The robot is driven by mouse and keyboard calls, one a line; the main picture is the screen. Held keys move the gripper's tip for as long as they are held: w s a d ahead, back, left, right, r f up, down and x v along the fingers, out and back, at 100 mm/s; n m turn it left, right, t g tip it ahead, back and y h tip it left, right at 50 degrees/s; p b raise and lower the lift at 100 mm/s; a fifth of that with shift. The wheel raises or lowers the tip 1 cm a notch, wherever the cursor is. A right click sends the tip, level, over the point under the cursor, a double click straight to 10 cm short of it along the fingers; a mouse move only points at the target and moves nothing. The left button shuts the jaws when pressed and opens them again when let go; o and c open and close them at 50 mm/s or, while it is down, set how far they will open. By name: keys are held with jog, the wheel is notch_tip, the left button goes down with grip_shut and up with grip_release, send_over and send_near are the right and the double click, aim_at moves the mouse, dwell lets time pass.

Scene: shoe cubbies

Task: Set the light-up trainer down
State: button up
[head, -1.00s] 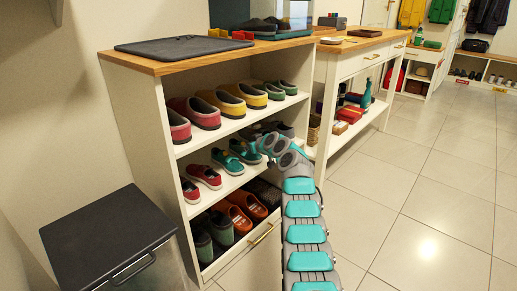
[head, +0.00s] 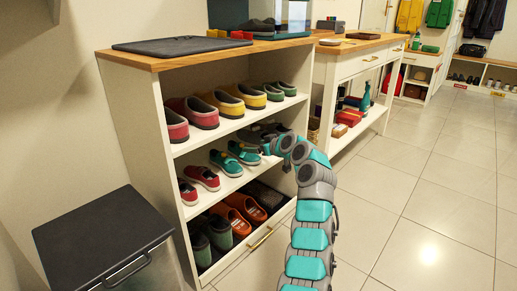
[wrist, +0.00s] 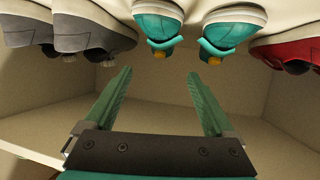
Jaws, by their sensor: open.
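A teal pair of trainers stands side by side on the middle shelf, a left shoe (head: 225,163) and a right shoe (head: 244,152). In the wrist view the pair, left (wrist: 157,22) and right (wrist: 232,28), is at the top, upside down, each with a small orange-yellow piece at the near end. I cannot tell for sure which shoe is the light-up trainer; no glow is clear. My gripper (head: 266,149) is just right of the teal pair at the shelf front. In the wrist view my gripper (wrist: 157,78) is open and empty, its fingers apart from the shoes.
Red shoes (head: 207,177) stand to the left on the same shelf, and grey shoes (head: 250,135) to the right. Yellow shoes (head: 227,104) are on the shelf above, orange shoes (head: 245,207) below. A dark-topped bin (head: 100,235) stands at front left. The tiled floor at right is clear.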

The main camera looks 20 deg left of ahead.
jog(key=shift+s+d+r, duration=0.2)
jog(key=shift+s+d, duration=0.2)
jog(key=shift+d, duration=0.05)
